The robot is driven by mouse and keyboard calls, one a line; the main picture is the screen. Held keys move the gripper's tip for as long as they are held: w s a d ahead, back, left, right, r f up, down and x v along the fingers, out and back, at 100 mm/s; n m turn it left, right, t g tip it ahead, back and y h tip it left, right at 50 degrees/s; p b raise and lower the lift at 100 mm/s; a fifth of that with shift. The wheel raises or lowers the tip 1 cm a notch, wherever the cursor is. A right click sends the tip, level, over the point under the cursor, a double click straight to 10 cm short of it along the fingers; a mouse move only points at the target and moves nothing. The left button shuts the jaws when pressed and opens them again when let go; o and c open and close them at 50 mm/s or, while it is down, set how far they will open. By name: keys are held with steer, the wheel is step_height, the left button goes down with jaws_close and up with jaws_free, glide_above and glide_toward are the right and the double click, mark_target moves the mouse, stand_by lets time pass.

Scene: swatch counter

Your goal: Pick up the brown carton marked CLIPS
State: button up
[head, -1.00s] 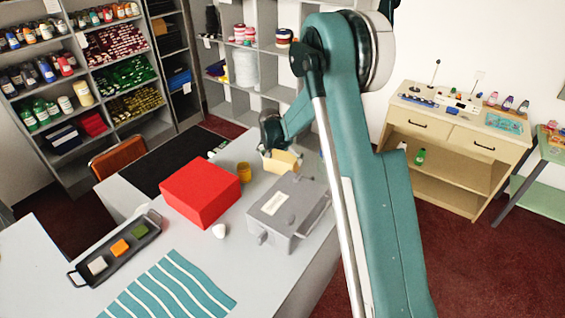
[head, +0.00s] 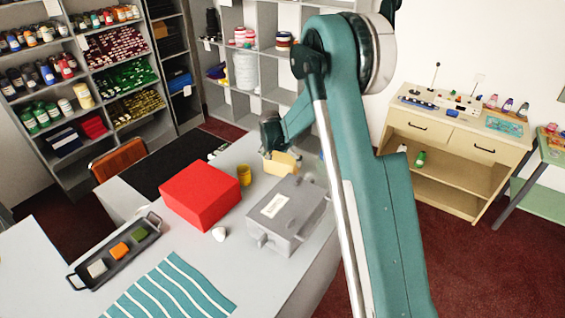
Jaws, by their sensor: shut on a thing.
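My gripper (head: 271,137) hangs down over the far part of the counter, left of my teal arm. Its dark body shows, but its fingertips are too small to make out clearly. A pale tan-yellow carton (head: 280,164) sits directly under it, and the gripper is shut on this carton. No CLIPS marking can be read on it from here. The grey box partly covers its lower edge, so I cannot tell whether it touches the counter.
A grey box (head: 290,217) with a pale label stands just in front of the carton. A dark tray (head: 117,250) holds small blocks. My arm hides the counter's right side.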

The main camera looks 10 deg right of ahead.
steer(key=shift+r+b, duration=0.5)
steer(key=shift+r, duration=4.3)
